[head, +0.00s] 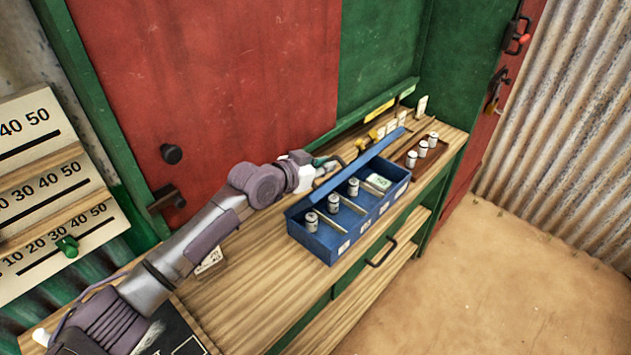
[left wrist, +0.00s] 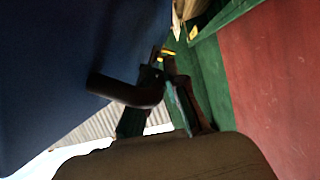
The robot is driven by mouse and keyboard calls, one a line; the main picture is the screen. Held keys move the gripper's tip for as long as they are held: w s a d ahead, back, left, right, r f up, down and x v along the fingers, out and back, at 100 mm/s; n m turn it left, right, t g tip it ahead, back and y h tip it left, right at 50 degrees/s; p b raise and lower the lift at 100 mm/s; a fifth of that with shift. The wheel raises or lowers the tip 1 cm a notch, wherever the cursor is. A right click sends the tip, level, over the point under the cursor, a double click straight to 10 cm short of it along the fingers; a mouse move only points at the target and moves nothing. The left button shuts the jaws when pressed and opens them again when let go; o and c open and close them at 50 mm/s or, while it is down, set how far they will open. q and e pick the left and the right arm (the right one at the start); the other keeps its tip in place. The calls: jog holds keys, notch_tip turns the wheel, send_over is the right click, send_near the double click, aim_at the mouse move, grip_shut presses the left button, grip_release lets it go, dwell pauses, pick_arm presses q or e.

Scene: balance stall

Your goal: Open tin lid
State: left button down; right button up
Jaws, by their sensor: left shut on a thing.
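The blue tin (head: 355,238) stands on the wooden counter with its compartments in view, holding several small weights and a card. Its blue lid (head: 357,163) is raised and stands along the tin's back edge, seen nearly edge-on. My left gripper (head: 330,165) is behind the lid, partly hidden by it. In the left wrist view the lid (left wrist: 75,50) is a large dark blue surface. A dark bent handle (left wrist: 130,92) sticks out from it, and my left gripper (left wrist: 165,88) is closed there. The exact contact is dark and hard to see. My right gripper is not in view.
A wooden tray (head: 428,150) with several white weights stands right of the tin. Small cards and yellow pieces line the back of the counter (head: 255,295). A red door (head: 215,90) with dark knobs rises behind my arm. The counter's front left is mostly clear.

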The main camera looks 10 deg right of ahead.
pick_arm(q)
jog(key=shift+w+a+n+g+b, duration=0.35)
jog(key=shift+w+n+b, duration=0.2)
jog(key=shift+b, duration=0.25)
jog(key=shift+w+a+h+b, duration=0.2)
jog(key=shift+h+b, duration=0.1)
jog(key=shift+b, duration=0.05)
jog(key=shift+w+a+r+n+b, duration=0.15)
jog(key=shift+w+a+n+b, duration=0.15)
jog(key=shift+b, duration=0.1)
jog(key=shift+w+a+r+g, duration=0.1)
jog(key=shift+w+g, duration=0.05)
jog(key=shift+g, duration=0.1)
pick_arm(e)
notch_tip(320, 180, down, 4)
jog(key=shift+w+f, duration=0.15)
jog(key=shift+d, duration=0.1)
pick_arm(q)
jog(key=c, duration=1.5)
grip_release()
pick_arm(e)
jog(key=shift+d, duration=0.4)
